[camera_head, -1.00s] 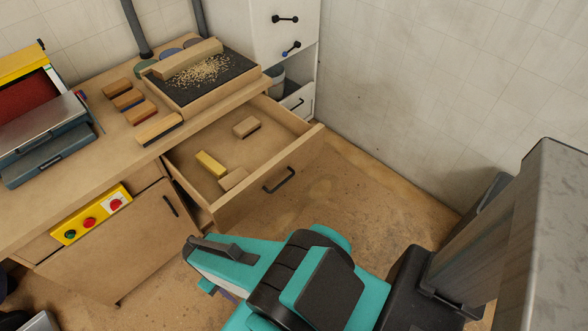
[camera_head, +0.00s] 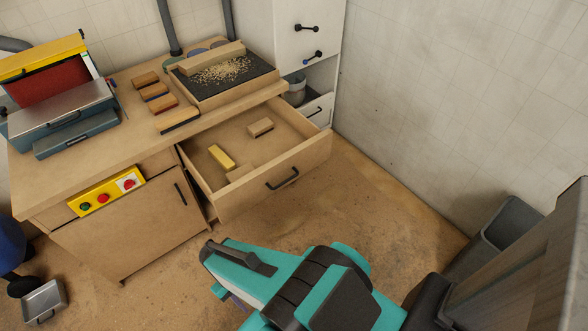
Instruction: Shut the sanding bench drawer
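The sanding bench drawer (camera_head: 270,181) stands pulled out from under the bench top (camera_head: 110,155), with its black bar handle (camera_head: 283,179) on the front panel. Inside lie a yellow block (camera_head: 221,157) and two wooden blocks, one farther back (camera_head: 260,127) and one close behind the front panel (camera_head: 238,173). My teal and black arm reaches in from the bottom right, its end in front of and below the drawer, apart from it. I cannot make out the gripper's fingers, so its opening is unclear.
A blue sanding machine (camera_head: 62,117) and a yellow switch box (camera_head: 106,191) are at the left. A white cabinet (camera_head: 308,48) stands behind the drawer's right side. A grey bin (camera_head: 508,228) is at the right wall. The floor before the drawer is mostly clear.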

